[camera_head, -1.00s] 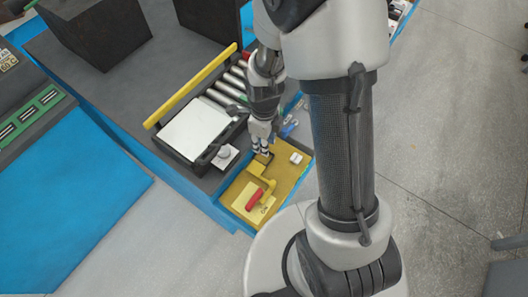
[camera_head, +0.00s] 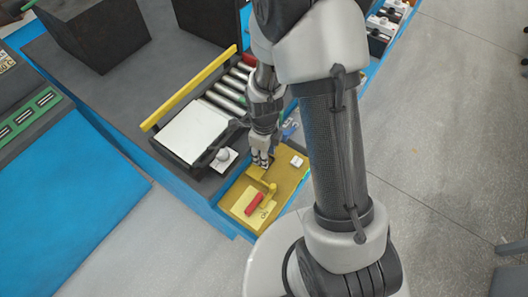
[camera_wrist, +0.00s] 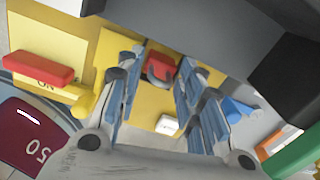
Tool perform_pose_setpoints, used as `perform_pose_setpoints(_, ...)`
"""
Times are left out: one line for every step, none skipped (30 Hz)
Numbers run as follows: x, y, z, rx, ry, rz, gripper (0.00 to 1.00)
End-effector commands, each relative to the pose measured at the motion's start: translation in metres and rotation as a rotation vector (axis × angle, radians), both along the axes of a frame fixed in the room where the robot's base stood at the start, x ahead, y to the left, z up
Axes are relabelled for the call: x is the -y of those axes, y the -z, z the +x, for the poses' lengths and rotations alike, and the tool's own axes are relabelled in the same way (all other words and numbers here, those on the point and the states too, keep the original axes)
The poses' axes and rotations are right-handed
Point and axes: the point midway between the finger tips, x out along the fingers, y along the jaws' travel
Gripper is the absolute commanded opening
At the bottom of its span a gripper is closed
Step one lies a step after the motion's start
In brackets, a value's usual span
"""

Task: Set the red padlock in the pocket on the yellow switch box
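The yellow switch box (camera_head: 288,180) lies at the front corner of the bench in the head view. A red handle (camera_head: 255,204) lies on its near part and also shows at the left of the wrist view (camera_wrist: 38,68). My gripper (camera_head: 263,164) is low over the far part of the box. In the wrist view, the fingers of my gripper (camera_wrist: 160,58) are apart. The red padlock (camera_wrist: 160,66) shows between and beyond the fingertips, with visible gaps on both sides. It is at the yellow surface; I cannot tell whether it is seated in the pocket, whose edges are mostly hidden.
A small white block (camera_head: 297,161) sits on the box's right side. A grey knob on a white plate (camera_head: 223,158) and a roller tray with a white sheet (camera_head: 193,132) stand to the left. A dark red piece marked 50 (camera_wrist: 32,135) shows at lower left.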

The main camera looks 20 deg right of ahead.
Motion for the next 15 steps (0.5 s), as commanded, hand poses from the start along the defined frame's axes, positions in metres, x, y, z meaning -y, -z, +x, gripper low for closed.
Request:
perform_pose_setpoints(0.0000, -0.0002, -0.0001, 0.000, 0.000, 0.000, 0.41)
perform_pose_setpoints(0.0001, -0.0002, -0.0001, 0.000, 0.000, 0.000, 0.42)
perform_pose_setpoints(0.0000, -0.0002, -0.0001, 0.000, 0.000, 0.000, 0.45)
perform_pose_setpoints(0.0000, -0.0002, -0.0001, 0.000, 0.000, 0.000, 0.47)
perform_pose_setpoints(0.0000, -0.0002, -0.0001, 0.000, 0.000, 0.000, 0.49)
perform_pose_setpoints(0.0000, -0.0002, -0.0001, 0.000, 0.000, 0.000, 0.49)
perform_pose_setpoints(0.0000, -0.0003, -0.0001, 0.000, 0.000, 0.000, 0.49)
perform_pose_setpoints(0.0000, -0.0003, -0.0001, 0.000, 0.000, 0.000, 0.49)
perform_pose_setpoints(0.0000, -0.0003, -0.0001, 0.000, 0.000, 0.000, 0.49)
perform_pose_setpoints(0.0000, -0.0003, -0.0001, 0.000, 0.000, 0.000, 0.49)
perform_pose_setpoints(0.0000, -0.0003, -0.0001, 0.000, 0.000, 0.000, 0.49)
perform_pose_setpoints(0.0000, -0.0003, -0.0001, 0.000, 0.000, 0.000, 0.49)
perform_pose_setpoints(0.0000, -0.0005, -0.0001, 0.000, 0.000, 0.000, 0.49)
perform_pose_setpoints(-0.0001, -0.0012, -0.0001, 0.000, 0.000, 0.000, 0.49)
perform_pose_setpoints(0.0000, -0.0028, 0.0000, 0.000, 0.000, 0.000, 0.49)
